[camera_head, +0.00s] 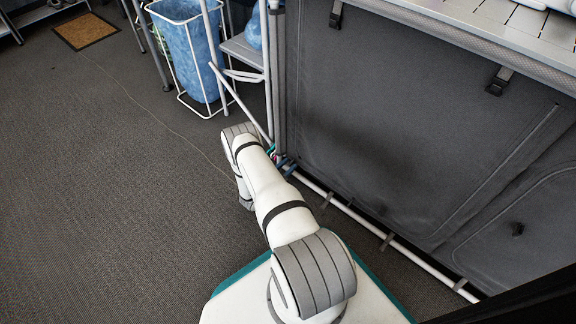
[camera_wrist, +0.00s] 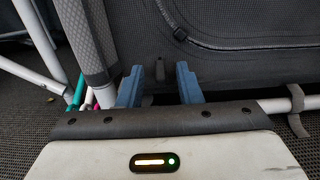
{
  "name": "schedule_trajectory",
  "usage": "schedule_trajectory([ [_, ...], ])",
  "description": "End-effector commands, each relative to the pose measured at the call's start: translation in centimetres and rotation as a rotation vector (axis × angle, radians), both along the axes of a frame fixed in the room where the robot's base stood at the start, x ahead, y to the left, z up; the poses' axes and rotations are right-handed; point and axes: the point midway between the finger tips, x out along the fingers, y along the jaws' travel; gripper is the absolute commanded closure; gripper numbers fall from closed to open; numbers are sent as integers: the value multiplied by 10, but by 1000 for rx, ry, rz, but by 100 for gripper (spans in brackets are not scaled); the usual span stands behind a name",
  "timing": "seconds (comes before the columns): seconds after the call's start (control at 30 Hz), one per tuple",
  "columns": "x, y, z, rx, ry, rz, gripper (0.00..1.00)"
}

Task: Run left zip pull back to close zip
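My gripper (camera_wrist: 158,78) is open, its two blue fingers apart and pointing at the lower part of a dark grey fabric panel (camera_wrist: 235,75). A small dark tab (camera_wrist: 160,70) shows between the fingertips; I cannot tell if they touch it. A dark slider (camera_wrist: 180,34) sits above the right finger, on a curved zip line (camera_wrist: 235,47) that runs to the right. I cannot tell which of these is the left zip pull. In the head view my gripper (camera_head: 285,165) is low at the panel's left edge, partly hidden by my arm. Another dark pull (camera_head: 517,229) shows on the panel at right.
A grey mesh-covered post (camera_wrist: 90,40) and white tubes stand close left of my gripper. A white rail (camera_head: 360,218) with straps runs along the panel's foot. A blue bag in a white stand (camera_head: 190,50) is behind. Carpet (camera_head: 80,190) at left is clear.

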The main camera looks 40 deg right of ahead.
Motion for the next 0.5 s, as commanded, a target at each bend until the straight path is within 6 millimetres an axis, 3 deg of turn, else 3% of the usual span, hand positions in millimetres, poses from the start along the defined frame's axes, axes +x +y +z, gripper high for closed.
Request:
schedule_trajectory([
  [0.3,-10,52,3,0,1,5,68],
  [0.5,-15,70,1,0,0,2,68],
])
